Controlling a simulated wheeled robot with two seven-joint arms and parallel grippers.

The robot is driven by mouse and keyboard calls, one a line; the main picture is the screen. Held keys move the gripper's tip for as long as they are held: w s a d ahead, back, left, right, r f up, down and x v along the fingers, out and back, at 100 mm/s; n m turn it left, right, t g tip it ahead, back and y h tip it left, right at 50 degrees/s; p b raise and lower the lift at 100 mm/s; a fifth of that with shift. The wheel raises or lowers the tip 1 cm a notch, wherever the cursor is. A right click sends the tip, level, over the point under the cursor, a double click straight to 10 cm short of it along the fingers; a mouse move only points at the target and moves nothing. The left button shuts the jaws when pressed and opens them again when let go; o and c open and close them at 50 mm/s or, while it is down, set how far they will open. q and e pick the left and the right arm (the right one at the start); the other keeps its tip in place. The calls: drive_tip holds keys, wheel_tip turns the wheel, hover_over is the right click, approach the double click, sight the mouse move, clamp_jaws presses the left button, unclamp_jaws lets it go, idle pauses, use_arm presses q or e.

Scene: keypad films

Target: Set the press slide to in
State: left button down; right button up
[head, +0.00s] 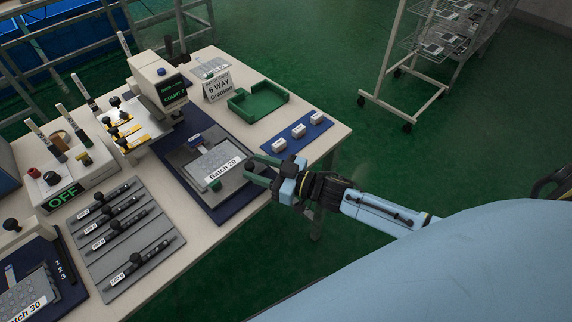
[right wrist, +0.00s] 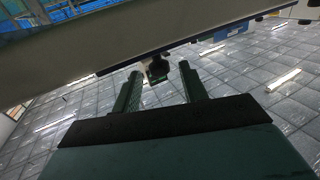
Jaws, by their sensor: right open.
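The press (head: 148,76) stands at the back of the table, with a lit COUNT display on its side. In front of it a grey slide plate (head: 233,190) lies on a dark blue base (head: 183,165), carrying a keypad film labelled Batch 20 (head: 212,160). A black knob (head: 250,163) is at the slide's right edge. My right gripper (head: 249,167) is open at this edge, its green fingers on either side of the knob. My left gripper is not in view.
A blue strip with several white blocks (head: 298,131) and a green tray (head: 258,102) lie behind my right gripper. A "6 WAY" sign (head: 217,87) stands beside the tray. A grey rack of black tools (head: 125,240) and an OFF box (head: 65,190) are at left.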

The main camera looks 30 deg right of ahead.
drive_tip(key=v, duration=1)
drive_tip(key=shift+s+d, duration=0.2)
